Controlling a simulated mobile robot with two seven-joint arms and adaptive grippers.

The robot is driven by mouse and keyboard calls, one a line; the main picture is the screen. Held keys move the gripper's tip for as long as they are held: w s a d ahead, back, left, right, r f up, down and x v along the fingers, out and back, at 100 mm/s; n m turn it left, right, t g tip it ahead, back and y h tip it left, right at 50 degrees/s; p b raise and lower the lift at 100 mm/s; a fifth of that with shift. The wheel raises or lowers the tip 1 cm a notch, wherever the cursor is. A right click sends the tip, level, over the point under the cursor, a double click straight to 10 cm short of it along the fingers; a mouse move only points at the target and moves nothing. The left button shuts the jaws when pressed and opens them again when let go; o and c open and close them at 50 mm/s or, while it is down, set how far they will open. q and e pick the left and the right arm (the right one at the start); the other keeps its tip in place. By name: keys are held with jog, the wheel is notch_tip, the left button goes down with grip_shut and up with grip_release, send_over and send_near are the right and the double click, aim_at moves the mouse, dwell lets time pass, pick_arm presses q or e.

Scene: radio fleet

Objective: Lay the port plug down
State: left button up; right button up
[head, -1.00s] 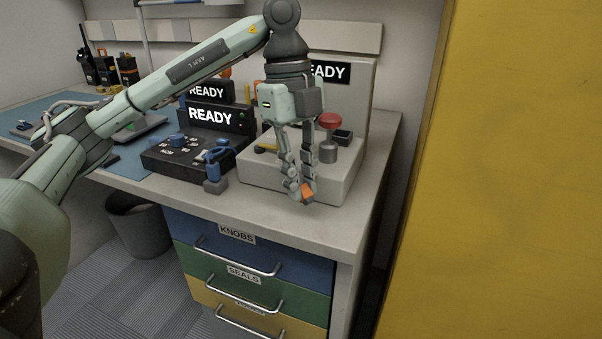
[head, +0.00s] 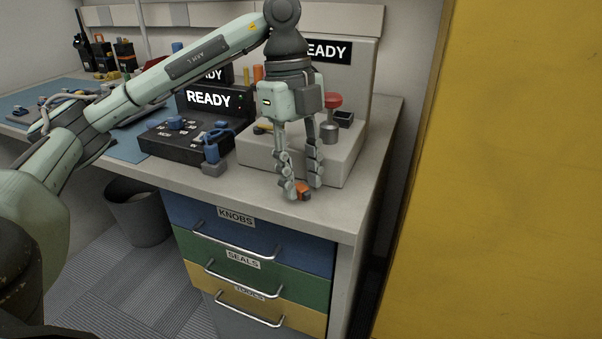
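The port plug (head: 304,189) is a small orange piece with a dark part, low between the fingertips of my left gripper. It appears to rest on the grey countertop (head: 262,194) near its front edge, in front of the light grey block. My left gripper (head: 302,187) points straight down over it. Its fingers are spread, with the left fingertip close beside the plug and the right one apart from it. Part of the plug is hidden by the left finger. My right gripper is not in view.
A light grey press block (head: 344,165) with a red knob (head: 333,100) stands just behind. A dark console (head: 170,142) with blue knobs and a READY display is to the left. Drawers (head: 250,235) lie below the counter edge. A yellow panel (head: 500,170) fills the right.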

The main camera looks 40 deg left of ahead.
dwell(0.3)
pick_arm(q)
jog(key=r, duration=0.4)
jog(key=a+r, duration=0.1)
jog(key=r, duration=0.3)
jog(key=a+r, duration=0.1)
jog(key=r, duration=0.2)
jog(key=shift+w+r, duration=0.25)
jog(key=shift+r, duration=0.15)
